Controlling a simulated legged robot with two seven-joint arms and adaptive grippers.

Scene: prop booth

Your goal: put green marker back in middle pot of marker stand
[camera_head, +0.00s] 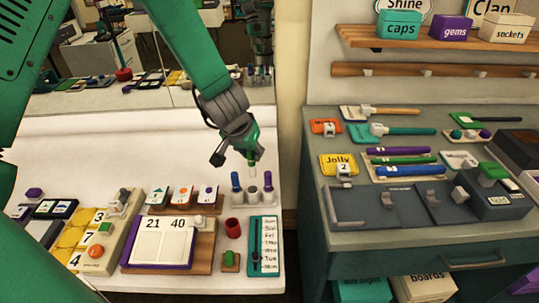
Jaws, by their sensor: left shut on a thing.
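My left gripper (236,150) is shut on the green marker (253,162), which hangs roughly upright below the fingers. The marker stand (252,201) is on the white table just below it, near the table's right edge. A blue marker stands in its left pot (237,196) and a purple-blue marker in its right pot (268,195). The middle pot (252,194) looks empty, and the green marker's lower end is above it with a small gap. My right gripper is not in view.
A red cup (233,228), a green block on wood (229,260) and a teal day chart (263,247) lie in front of the stand. A number board (168,245) is to the left. A grey counter (400,245) with markers and tools is to the right. A mirror stands behind.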

